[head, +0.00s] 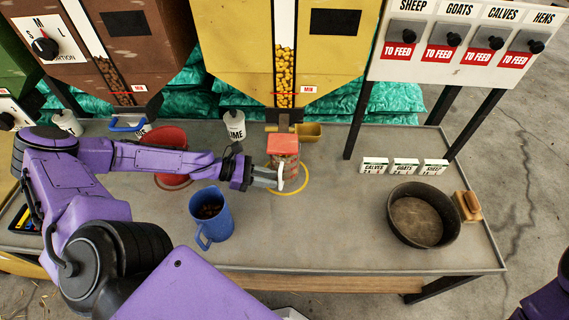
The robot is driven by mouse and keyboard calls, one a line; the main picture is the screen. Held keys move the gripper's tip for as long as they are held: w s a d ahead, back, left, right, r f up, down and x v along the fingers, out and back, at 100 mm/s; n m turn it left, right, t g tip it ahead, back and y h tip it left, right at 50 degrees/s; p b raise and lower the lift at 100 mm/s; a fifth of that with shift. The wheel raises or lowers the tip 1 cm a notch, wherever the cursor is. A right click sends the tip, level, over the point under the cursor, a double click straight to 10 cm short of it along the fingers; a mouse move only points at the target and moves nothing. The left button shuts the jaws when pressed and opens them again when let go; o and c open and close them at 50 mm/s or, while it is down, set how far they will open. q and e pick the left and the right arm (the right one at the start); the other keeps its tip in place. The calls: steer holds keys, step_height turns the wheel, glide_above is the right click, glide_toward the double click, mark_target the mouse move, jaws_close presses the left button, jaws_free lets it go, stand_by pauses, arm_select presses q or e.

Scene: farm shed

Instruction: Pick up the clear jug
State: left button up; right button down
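The clear jug (291,168) stands upright at the middle of the bench, under the yellow hopper's spout. It has a red top, a pale curved handle and see-through sides with something brownish showing. A yellow ring (305,184) on the bench lies around its base. My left gripper (275,179) reaches in from the left, with its fingers at the jug's handle. The fingers overlap the handle in this view, so I cannot tell whether they are closed on it. My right gripper is out of view; only part of my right arm shows at the lower right corner.
A blue jug (211,217) with dark contents stands nearer, below my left forearm. A red bucket (165,140) sits behind that arm, beside a white LIME bottle (235,125). A dark round pan (420,215) and a brush (467,206) are at right. The bench's front middle is clear.

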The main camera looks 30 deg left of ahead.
arm_select(q)
steer(key=b+x, duration=0.2)
steer(key=x, duration=0.1)
steer(key=f+b+x, duration=0.1)
steer(key=b+x, duration=0.1)
steer(key=x, duration=0.1)
steer(key=shift+s+b, duration=0.2)
steer(key=shift+b, duration=0.15)
steer(key=shift+w+d+r, duration=0.1)
steer(key=shift+r, duration=0.05)
jaws_close()
stand_by(0.8)
